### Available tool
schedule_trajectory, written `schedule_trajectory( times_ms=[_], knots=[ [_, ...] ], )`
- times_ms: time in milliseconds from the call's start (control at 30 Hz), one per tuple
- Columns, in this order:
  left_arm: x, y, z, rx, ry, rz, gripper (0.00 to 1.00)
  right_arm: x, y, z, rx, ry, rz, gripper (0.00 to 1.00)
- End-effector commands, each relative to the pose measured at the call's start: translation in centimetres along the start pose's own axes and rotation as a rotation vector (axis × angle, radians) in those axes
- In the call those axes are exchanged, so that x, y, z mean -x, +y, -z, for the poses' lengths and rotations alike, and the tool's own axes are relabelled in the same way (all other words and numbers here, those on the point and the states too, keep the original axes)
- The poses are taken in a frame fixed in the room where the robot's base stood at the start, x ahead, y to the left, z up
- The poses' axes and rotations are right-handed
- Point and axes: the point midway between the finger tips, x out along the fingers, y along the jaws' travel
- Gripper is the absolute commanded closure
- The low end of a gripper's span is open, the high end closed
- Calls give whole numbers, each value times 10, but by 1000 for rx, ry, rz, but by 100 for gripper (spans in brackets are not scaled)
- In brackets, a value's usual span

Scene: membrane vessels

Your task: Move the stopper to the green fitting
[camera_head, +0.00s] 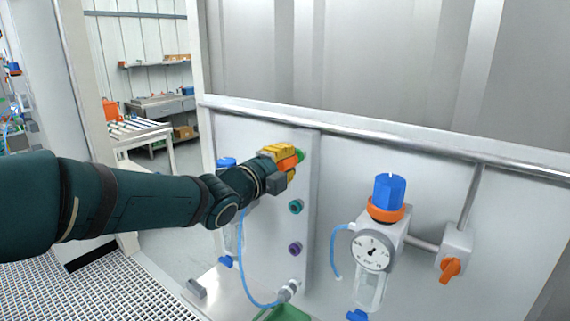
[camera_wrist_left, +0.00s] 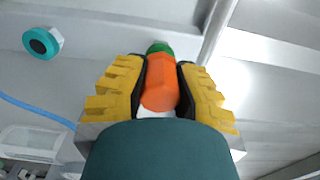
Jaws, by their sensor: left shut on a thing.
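My left gripper (camera_head: 285,154) has yellow fingers and is shut on the orange stopper (camera_head: 289,163). In the left wrist view the stopper (camera_wrist_left: 160,82) sits between the two fingers (camera_wrist_left: 160,88), pointing at the panel. The green fitting (camera_head: 301,155) shows just past the stopper's far end, and it also shows in the left wrist view (camera_wrist_left: 158,48). The stopper lines up with the green fitting and meets it in both pictures. I cannot tell how far it is seated, as the stopper hides most of the fitting. My right gripper is not in view.
Below on the panel (camera_head: 262,150) are a teal fitting (camera_head: 296,207) and a purple fitting (camera_head: 295,249). A blue hose (camera_head: 246,285) runs to a metal fitting (camera_head: 289,289) at the bottom. A gauge unit (camera_head: 373,252) and an orange-handled valve (camera_head: 450,268) stand to the right.

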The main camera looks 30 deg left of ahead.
Motion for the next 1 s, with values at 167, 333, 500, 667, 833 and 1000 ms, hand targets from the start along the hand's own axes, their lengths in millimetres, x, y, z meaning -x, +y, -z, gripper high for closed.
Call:
schedule_trajectory(
  times_ms=[167,333,500,667,833,1000],
  knots=[
    [0,0,0,-1,0,0,100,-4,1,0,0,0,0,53],
    [0,0,0,-1,0,0,100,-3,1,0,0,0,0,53],
    [0,0,0,-1,0,0,100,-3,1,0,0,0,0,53],
    [0,0,0,-1,0,0,100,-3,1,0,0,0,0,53],
    [0,0,0,-1,0,1,100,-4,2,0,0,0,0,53],
    [0,1,0,-2,1,2,100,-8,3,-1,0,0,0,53]
  ],
)
